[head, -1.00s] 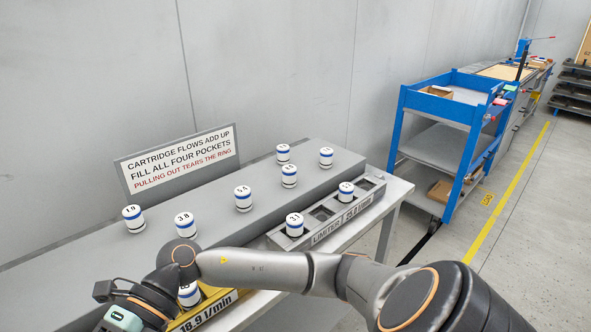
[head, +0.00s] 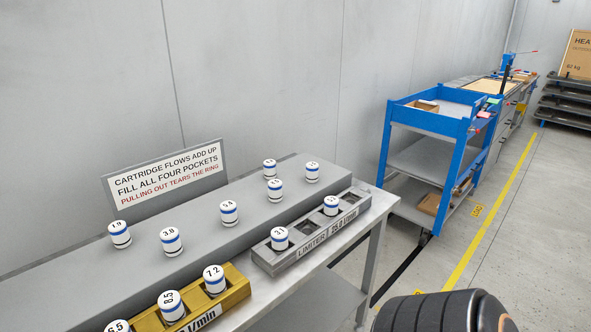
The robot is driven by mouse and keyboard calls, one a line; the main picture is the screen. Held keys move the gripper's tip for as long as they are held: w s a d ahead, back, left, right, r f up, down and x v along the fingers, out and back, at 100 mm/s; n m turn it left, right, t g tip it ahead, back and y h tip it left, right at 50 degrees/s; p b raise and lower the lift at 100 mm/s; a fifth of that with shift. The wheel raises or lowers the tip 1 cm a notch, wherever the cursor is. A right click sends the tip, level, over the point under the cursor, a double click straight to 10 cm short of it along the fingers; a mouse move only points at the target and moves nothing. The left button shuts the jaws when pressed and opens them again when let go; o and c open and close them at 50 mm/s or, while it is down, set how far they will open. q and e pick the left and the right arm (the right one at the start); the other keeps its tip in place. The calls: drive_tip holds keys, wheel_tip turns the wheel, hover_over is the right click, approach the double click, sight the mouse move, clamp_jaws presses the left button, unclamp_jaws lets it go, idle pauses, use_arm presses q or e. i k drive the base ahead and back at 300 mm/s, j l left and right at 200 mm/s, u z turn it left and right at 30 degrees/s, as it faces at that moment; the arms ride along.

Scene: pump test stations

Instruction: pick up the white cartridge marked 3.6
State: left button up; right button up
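White cartridges with blue bands stand upright on a grey raised shelf. One cartridge (head: 171,241) there reads 3.8 or 3.6; the last digit is too small to be sure. Beside it stand one marked 1.9 (head: 120,235) and one marked about 5.4 (head: 229,212). Three farther ones, such as the far right one (head: 312,173), have unreadable marks. A cartridge (head: 280,239) in the nearest pocket of the grey limiter block (head: 314,243) starts with 3; its second digit is unclear. Neither gripper is in view.
A yellow block (head: 237,289) at the bottom left holds cartridges, one marked 7.2 (head: 214,280). A sign (head: 167,176) stands behind the shelf. A blue cart (head: 430,125) stands right; floor between is clear.

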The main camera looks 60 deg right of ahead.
sight(312, 168)
drive_tip(key=i+z, duration=0.15)
drive_tip(key=z, duration=0.25)
drive_tip(key=i+z, duration=0.1)
drive_tip(key=z, duration=0.3)
